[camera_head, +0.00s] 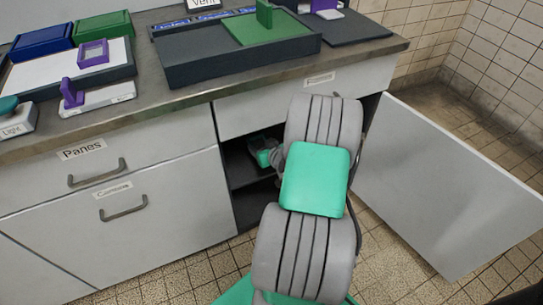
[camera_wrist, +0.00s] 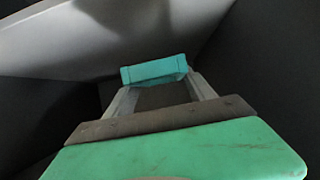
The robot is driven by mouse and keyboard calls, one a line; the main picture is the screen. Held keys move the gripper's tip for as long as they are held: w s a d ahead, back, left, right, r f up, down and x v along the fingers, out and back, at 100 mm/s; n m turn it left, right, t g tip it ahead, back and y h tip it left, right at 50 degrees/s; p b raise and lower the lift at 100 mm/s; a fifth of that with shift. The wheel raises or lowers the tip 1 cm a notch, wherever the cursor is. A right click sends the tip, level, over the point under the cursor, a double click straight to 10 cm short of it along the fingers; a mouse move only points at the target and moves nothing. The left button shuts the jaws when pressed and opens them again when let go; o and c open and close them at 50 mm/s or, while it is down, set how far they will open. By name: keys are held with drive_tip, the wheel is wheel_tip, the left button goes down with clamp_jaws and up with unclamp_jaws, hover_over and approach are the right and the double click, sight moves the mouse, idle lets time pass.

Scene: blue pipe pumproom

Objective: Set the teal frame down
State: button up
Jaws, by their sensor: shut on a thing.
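In the wrist view a teal piece (camera_wrist: 153,69), which I take for the teal frame, sits at the far ends of my gripper's two pale fingers. My gripper (camera_wrist: 155,82) is shut on it. Only its near edge shows, so its opening and its underside are hidden. In the head view my arm reaches through the open cabinet (camera_head: 243,178) front under the counter. Teal parts show in the dark there, and I cannot tell frame from hand. I cannot tell whether the frame touches a surface.
The cabinet door (camera_head: 440,180) stands wide open to the right. A dark shelf (camera_head: 248,172) crosses the cabinet. Closed drawers (camera_head: 110,170) are at the left. On the counter (camera_head: 150,110) are a purple frame (camera_head: 93,53), a dark tray (camera_head: 240,63) and green and blue boxes.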

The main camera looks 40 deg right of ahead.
drive_tip(key=d+f, duration=0.1)
drive_tip(key=f, duration=0.1)
drive_tip(key=w+d+f+b, duration=0.1)
drive_tip(key=d+f, duration=0.1)
drive_tip(key=d+f+b, duration=0.1)
drive_tip(key=shift+w+d+f, duration=0.15)
drive_tip(key=shift+w+f, duration=0.05)
drive_tip(key=shift+f, duration=0.2)
drive_tip(key=shift+d+f+b, duration=0.15)
drive_tip(key=shift+f+b, duration=1)
drive_tip(key=shift+f, duration=0.65)
drive_tip(key=o, duration=1.4)
drive_tip(key=shift+r, duration=0.1)
drive_tip(key=shift+r+p, duration=0.4)
drive_tip(key=shift+p, duration=0.1)
drive_tip(key=shift+p+v, duration=1.6)
drive_tip(key=shift+v, duration=4.35)
drive_tip(key=shift+s+f, duration=0.1)
drive_tip(key=shift+f, duration=0.1)
